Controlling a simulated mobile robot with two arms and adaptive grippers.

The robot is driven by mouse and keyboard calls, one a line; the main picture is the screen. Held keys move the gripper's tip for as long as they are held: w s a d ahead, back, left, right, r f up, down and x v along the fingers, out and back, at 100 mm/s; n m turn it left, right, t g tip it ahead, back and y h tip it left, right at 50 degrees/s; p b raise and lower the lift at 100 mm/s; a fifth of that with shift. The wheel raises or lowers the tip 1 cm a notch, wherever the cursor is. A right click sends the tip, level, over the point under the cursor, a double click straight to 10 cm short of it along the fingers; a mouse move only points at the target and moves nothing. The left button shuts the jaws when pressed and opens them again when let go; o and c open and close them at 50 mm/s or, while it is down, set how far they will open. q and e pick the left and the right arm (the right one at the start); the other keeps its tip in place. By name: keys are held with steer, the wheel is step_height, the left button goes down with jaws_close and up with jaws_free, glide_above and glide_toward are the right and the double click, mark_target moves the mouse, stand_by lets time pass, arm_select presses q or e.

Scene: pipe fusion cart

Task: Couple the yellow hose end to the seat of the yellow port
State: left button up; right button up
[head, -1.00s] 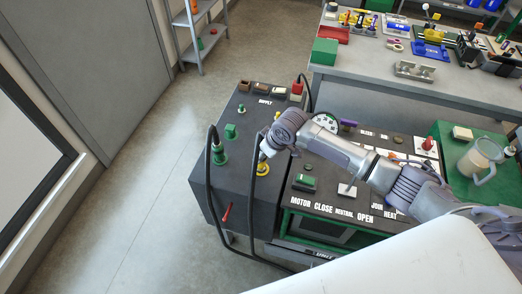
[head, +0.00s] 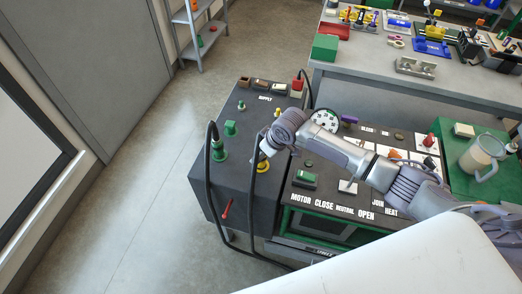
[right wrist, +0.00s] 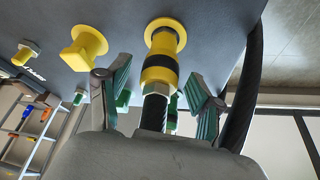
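The yellow hose end (right wrist: 160,68), with black bands and a metal nut, stands at the round yellow port (right wrist: 164,27) in the right wrist view. Its tip meets the yellow ring, and it looks in line with it; how deeply it sits cannot be told. The black hose runs down from the nut. My right gripper (right wrist: 158,82) is open, its green-padded fingers on either side of the hose end with gaps. In the head view my right gripper (head: 266,148) is over the yellow port (head: 262,168), hiding most of the hose end. My left gripper is not in view.
A green port (head: 219,154) with its own black hose is to the left on the dark cart. A square yellow fitting (right wrist: 83,50) sits beside the yellow port. A red lever (head: 227,209) is on the cart's front. The floor left of the cart is clear.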

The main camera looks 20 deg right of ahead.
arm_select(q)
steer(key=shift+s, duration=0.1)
arm_select(e)
steer(key=shift+r, duration=0.15)
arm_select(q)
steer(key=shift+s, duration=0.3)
arm_select(e)
steer(key=v, duration=1.1)
steer(key=shift+r, duration=0.35)
steer(key=shift+s, duration=0.1)
